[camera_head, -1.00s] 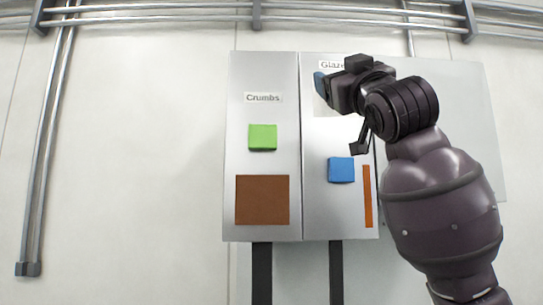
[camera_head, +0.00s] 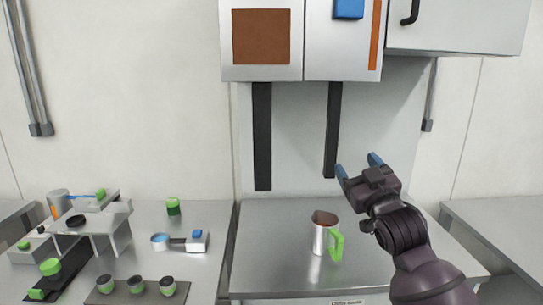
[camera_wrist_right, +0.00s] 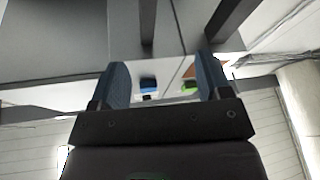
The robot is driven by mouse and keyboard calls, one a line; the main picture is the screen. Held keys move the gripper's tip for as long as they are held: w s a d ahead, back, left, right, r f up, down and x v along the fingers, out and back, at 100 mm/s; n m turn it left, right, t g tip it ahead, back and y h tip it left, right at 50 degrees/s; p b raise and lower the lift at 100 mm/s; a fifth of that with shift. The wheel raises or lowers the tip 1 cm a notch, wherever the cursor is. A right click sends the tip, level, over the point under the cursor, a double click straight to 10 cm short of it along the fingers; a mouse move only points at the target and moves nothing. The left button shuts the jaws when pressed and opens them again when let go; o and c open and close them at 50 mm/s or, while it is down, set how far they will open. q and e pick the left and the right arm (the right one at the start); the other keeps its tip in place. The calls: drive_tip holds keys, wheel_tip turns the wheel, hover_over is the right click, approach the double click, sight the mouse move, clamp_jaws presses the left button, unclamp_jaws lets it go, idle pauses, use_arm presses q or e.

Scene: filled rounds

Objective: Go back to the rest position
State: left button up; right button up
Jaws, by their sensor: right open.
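My right gripper (camera_head: 358,170) is open and empty, raised in front of the back wall above the steel table, with its blue-tipped fingers pointing up. In the right wrist view its two fingers (camera_wrist_right: 163,85) stand wide apart with nothing between them. A metal jug with a green handle (camera_head: 322,235) stands upright on the table below and left of the gripper, apart from it. Its top looks brown inside. My left gripper is not in view.
The steel table (camera_head: 270,265) is mostly clear.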

drive_tip(key=s+d+f+m+g+h, duration=0.15)
drive_tip(key=s+f, duration=0.25)
drive_tip(key=f, duration=0.6)
drive_tip(key=s+d+f+m+g+h, duration=0.1)
drive_tip(key=s+d+f, duration=0.1)
drive_tip(key=s+f, duration=0.5)
drive_tip(key=s+d+f+m+g+h, duration=0.1)
drive_tip(key=s+d+f+g, duration=0.1)
drive_tip(key=f, duration=1)
drive_tip(key=s+d+f+m+g+h, duration=0.1)
drive_tip(key=s+f+g, duration=0.1)
drive_tip(key=s+f, duration=0.6)
drive_tip(key=s+d+f+g+h, duration=0.1)
drive_tip(key=s+d+f+g, duration=0.1)
drive_tip(key=s+f, duration=0.6)
drive_tip(key=s+g, duration=0.1)
drive_tip(key=s, duration=0.3)
drive_tip(key=shift+d+f+m, duration=0.3)
drive_tip(key=shift+f+m, duration=0.05)
drive_tip(key=shift+f, duration=0.05)
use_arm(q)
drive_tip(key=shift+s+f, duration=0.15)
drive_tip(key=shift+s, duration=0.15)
